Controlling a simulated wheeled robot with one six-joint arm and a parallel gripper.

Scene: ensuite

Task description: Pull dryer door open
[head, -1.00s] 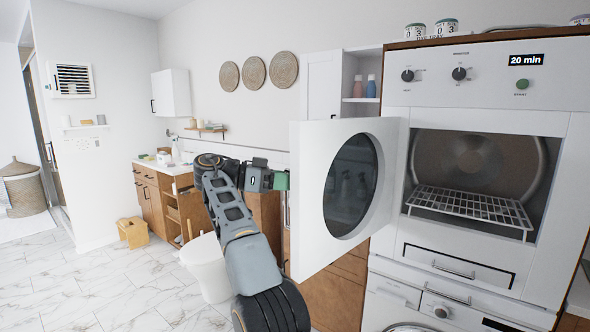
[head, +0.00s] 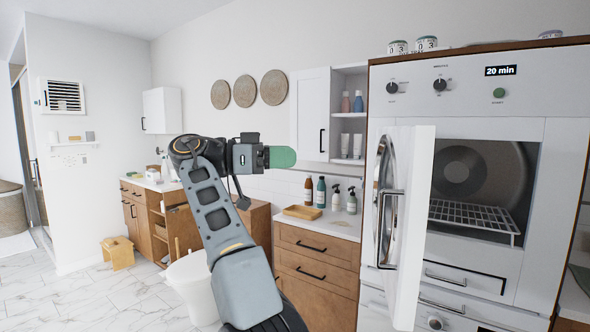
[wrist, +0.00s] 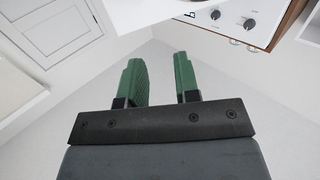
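The white dryer door (head: 412,225) stands partly open and is seen nearly edge-on, pointing toward me. Its outer face looks left, with a metal handle (head: 391,228) and a round window (head: 384,185) seen at a slant. The white dryer (head: 465,100) is on the right, and its open cavity (head: 485,185) shows a wire rack. My gripper (head: 283,157), with green fingers, is left of the door and apart from it. In the wrist view my gripper (wrist: 157,62) has its fingers apart with nothing between them.
Wooden drawers (head: 315,260) with a counter stand behind my arm, left of the dryer. Several bottles and a wooden tray (head: 302,212) are on it. A white wall cabinet (head: 311,112) hangs above. A white toilet (head: 190,280) is left of my arm. Marble floor (head: 100,300) is clear at far left.

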